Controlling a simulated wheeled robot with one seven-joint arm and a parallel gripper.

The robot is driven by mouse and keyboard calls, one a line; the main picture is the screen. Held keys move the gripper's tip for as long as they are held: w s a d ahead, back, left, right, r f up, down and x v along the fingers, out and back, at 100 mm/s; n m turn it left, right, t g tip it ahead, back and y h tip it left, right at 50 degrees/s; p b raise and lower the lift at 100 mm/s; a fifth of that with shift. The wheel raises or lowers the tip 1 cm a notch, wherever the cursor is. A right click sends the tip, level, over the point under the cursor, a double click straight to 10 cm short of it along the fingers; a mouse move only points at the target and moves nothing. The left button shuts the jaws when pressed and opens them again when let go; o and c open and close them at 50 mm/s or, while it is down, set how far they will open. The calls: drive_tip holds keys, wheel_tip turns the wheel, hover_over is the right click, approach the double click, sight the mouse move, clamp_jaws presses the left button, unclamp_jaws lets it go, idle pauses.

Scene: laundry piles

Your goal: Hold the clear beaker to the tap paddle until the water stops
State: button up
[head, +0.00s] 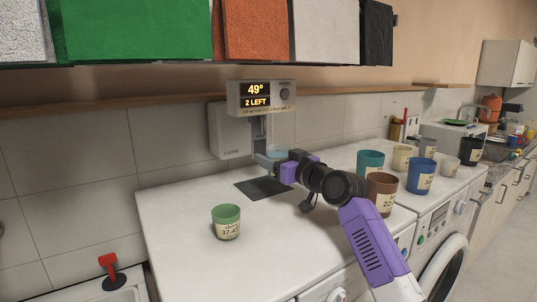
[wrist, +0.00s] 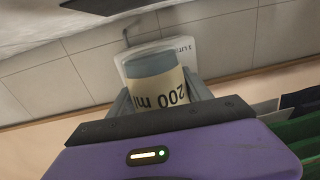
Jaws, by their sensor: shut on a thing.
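My gripper (head: 278,166) is shut on the clear beaker (head: 275,154), under the dispenser's tap. In the wrist view the beaker (wrist: 155,85) sits between the fingers, with a label reading "200 ml". The tap dispenser (head: 261,97) is a grey wall box with a display reading "49°" and "2 LEFT". Its spout and paddle area (head: 258,130) is just above and beside the beaker. I cannot tell whether the beaker touches the paddle or whether water is running.
A green cup (head: 226,222) stands at the front left of the white worktop (head: 180,215). A teal cup (head: 370,163), brown cup (head: 381,194), blue cup (head: 421,176) and several others stand to the right. A dark mat (head: 262,189) lies below the tap. Folded towels (head: 131,31) sit on the shelf above.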

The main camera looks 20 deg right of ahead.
drive_tip(key=v, duration=0.7)
drive_tip(key=shift+s+p, duration=0.4)
drive_tip(key=shift+p, duration=0.05)
drive_tip(key=shift+a, duration=0.2)
